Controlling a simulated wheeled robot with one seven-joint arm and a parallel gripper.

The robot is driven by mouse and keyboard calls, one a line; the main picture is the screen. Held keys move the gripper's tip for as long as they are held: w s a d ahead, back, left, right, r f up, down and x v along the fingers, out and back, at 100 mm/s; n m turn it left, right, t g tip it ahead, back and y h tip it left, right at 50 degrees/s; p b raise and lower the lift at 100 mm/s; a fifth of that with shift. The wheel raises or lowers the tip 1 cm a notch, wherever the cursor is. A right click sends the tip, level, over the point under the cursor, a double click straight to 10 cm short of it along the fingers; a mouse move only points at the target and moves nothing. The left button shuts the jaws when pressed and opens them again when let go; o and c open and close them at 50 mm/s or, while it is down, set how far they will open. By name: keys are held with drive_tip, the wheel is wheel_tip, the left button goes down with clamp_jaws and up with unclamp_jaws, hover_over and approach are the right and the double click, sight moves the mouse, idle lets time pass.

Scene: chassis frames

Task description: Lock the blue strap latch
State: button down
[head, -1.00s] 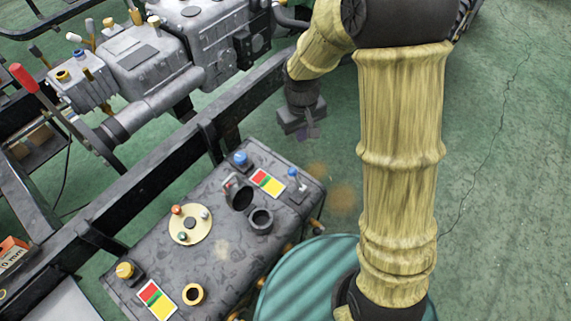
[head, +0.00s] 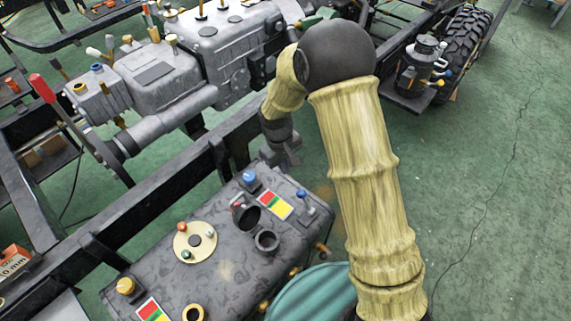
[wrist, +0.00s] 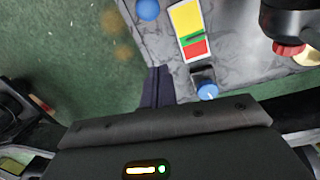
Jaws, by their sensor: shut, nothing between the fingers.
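Two blue-topped parts stand on the grey tank (head: 225,270); I cannot tell for sure which is the strap latch. One is a blue knob (head: 249,178) on a dark base near the tank's far edge. The other is a small blue ball (head: 301,194) on a fitting near the right end. In the wrist view the knob (wrist: 207,91) is just right of my fingers and the ball (wrist: 147,9) is at the top. My gripper (head: 288,156) is shut and empty, beyond the tank's far edge. Its dark fingertips (wrist: 156,84) show apart from both blue parts.
A red-yellow label (head: 276,205) lies between the blue parts. Green floor (head: 470,210) is free to the right.

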sight(305, 199)
drive_tip(key=f, duration=0.7)
drive_tip(key=shift+d, duration=0.35)
drive_tip(key=shift+s+d+r, duration=0.75)
drive_tip(key=shift+s+d, duration=0.15)
drive_tip(key=shift+s, duration=0.15)
drive_tip(key=shift+s+d+r, duration=0.1)
drive_tip(key=shift+s+d, duration=0.2)
drive_tip(key=shift+s, duration=0.1)
drive_tip(key=shift+w, duration=0.2)
drive_tip(key=shift+r, duration=0.1)
